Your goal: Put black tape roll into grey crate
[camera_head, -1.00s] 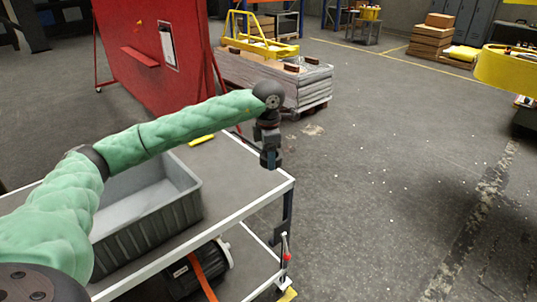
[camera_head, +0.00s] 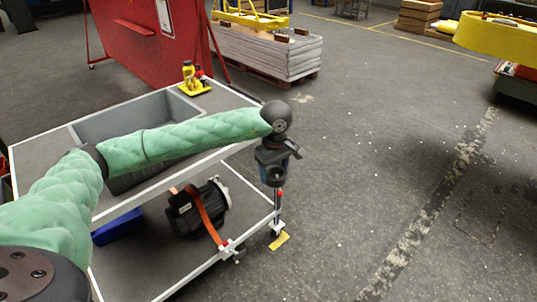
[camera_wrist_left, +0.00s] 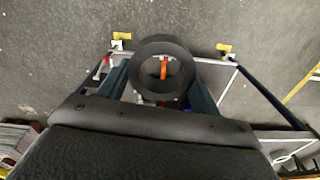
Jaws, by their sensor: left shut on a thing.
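The black tape roll (camera_wrist_left: 163,68) shows as a dark ring in the left wrist view, between the fingers of my left gripper (camera_wrist_left: 165,88). The gripper is shut on it. In the head view, my left gripper (camera_head: 276,166) hangs just off the right edge of the cart, and the roll (camera_head: 274,180) is small and dark there. The grey crate (camera_head: 122,116) sits on the cart's top shelf, left of the gripper and apart from it. My green left arm crosses in front of the crate and hides part of it. My right gripper is not in view.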

